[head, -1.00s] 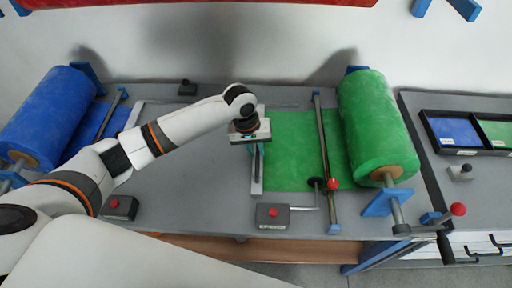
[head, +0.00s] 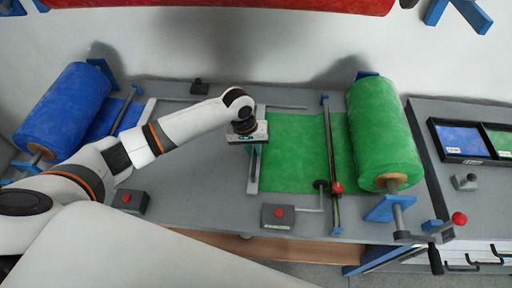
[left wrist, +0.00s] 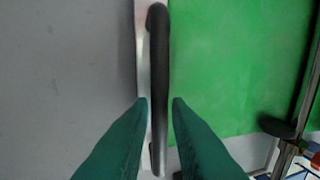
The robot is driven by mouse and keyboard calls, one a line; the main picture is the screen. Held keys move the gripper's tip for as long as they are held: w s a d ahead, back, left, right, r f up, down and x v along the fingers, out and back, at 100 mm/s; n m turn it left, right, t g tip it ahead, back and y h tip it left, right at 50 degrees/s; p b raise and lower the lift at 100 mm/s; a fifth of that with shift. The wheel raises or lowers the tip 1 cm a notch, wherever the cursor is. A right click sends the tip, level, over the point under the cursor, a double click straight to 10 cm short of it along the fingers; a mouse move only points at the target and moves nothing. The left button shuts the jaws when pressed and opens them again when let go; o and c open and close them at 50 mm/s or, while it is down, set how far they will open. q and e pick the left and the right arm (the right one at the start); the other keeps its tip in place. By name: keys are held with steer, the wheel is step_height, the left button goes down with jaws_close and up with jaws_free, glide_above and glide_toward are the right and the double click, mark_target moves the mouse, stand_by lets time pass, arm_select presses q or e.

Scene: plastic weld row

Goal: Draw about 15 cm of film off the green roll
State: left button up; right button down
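The green roll (head: 385,135) lies on its stand right of centre in the head view. A flat sheet of green film (head: 295,150) runs left from it, under a cross bar (head: 331,160), to a pale pull bar (head: 253,175). The film also fills the right part of the left wrist view (left wrist: 230,60). My left gripper (head: 250,148) is over the pull bar. In the left wrist view its green fingers (left wrist: 160,100) close in on both sides of the bar's dark handle (left wrist: 159,60). My right gripper is not in view.
A blue roll (head: 65,110) stands at the left. A red-button box (head: 278,215) sits at the table's front, near the film. A crank (head: 434,240) is below the green roll. The grey table (head: 195,175) left of the pull bar is clear.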

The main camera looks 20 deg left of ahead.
arm_select(q)
steer(key=shift+o, duration=1.4)
steer(key=shift+r, duration=0.1)
step_height(320, 180, up, 12)
steer(key=a, duration=0.2)
steer(key=shift+s+f+b, duration=0.2)
steer(key=shift+s+b, duration=0.1)
steer(key=shift+b, duration=0.1)
steer(key=shift+a+f, duration=0.1)
